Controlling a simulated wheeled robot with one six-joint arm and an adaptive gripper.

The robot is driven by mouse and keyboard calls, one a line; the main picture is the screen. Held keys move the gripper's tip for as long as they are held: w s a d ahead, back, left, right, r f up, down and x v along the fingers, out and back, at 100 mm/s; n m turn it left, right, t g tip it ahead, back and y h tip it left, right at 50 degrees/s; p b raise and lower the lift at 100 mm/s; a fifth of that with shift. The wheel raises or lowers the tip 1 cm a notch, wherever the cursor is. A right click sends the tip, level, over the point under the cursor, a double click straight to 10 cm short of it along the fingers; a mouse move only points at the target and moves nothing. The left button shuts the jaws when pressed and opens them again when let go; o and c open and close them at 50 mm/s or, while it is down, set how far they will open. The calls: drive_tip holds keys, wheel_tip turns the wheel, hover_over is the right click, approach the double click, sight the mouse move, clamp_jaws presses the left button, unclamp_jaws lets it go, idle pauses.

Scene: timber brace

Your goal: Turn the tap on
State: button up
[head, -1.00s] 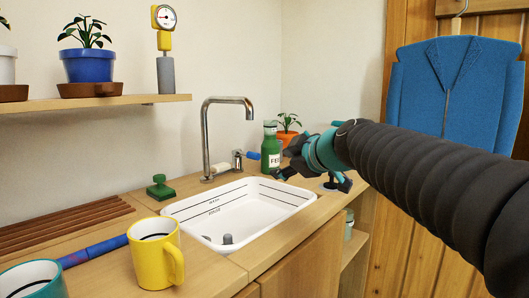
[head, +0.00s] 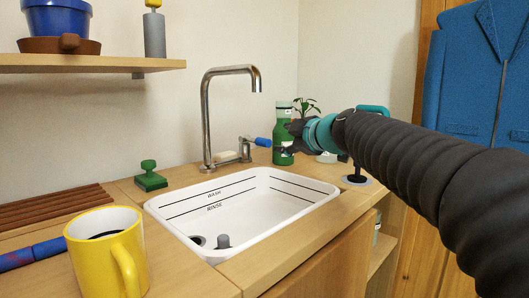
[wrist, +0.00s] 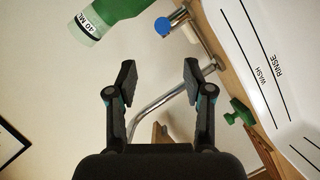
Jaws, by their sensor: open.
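The chrome tap (head: 207,120) stands behind the white sink, its spout arching to the right over the basin. A small metal valve (head: 245,148) with a blue-tipped lever (head: 263,142) is at its base on the right. My gripper (head: 290,132) is to the right of the lever, in front of the green bottle, and its fingertips are hard to make out there. In the wrist view my gripper (wrist: 159,80) is open and empty, with its two fingers apart. The blue lever end (wrist: 163,26) is beyond the fingers, apart from them, and the tap (wrist: 155,106) shows between them.
The green bottle (head: 283,150) stands close to my gripper, right of the lever. The white sink (head: 290,210) is below. A green stamp-like object (head: 150,180) and a yellow mug (head: 105,255) are on the left counter. A black knobbed object (head: 356,178) stands right of the sink.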

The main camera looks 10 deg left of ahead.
sight(267, 141)
drive_tip(key=x, duration=0.4)
drive_tip(key=p+x, duration=0.1)
drive_tip(key=x, duration=0.4)
drive_tip(key=p+x, duration=0.1)
drive_tip(key=x, duration=0.4)
drive_tip(key=shift+a+f, duration=0.1)
drive_tip(key=shift+f, duration=0.25)
clamp_jaws()
